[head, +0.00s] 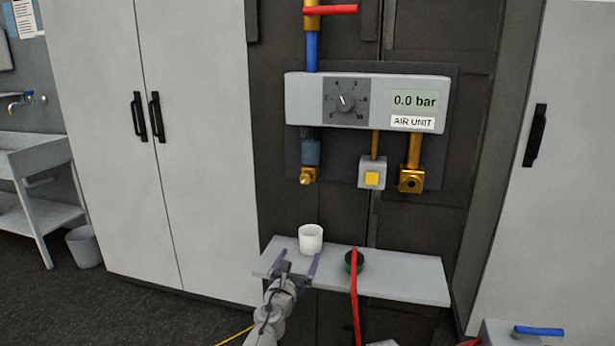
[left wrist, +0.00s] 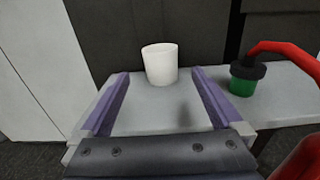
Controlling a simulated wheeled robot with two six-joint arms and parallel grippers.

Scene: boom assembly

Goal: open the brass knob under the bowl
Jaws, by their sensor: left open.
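The brass knob (head: 308,176) sits at the bottom of the dark blue bowl (head: 310,148), which hangs under the left end of the air unit (head: 365,100). Whether the knob is open cannot be told. The unit's display reads 0.0 bar. My left gripper (head: 293,263) is open and empty, low over the shelf and well below the knob. A white cup (head: 310,239) stands upright on the shelf just beyond its fingertips; in the left wrist view the cup (left wrist: 160,64) appears between the two purple fingers. My right gripper is not in view.
The grey shelf (head: 405,279) carries a green and black fitting (left wrist: 244,80) with a red hose (head: 356,305) right of the cup. A yellow button (head: 372,178) and a brass outlet (head: 411,180) hang right of the knob. The space between shelf and knob is clear.

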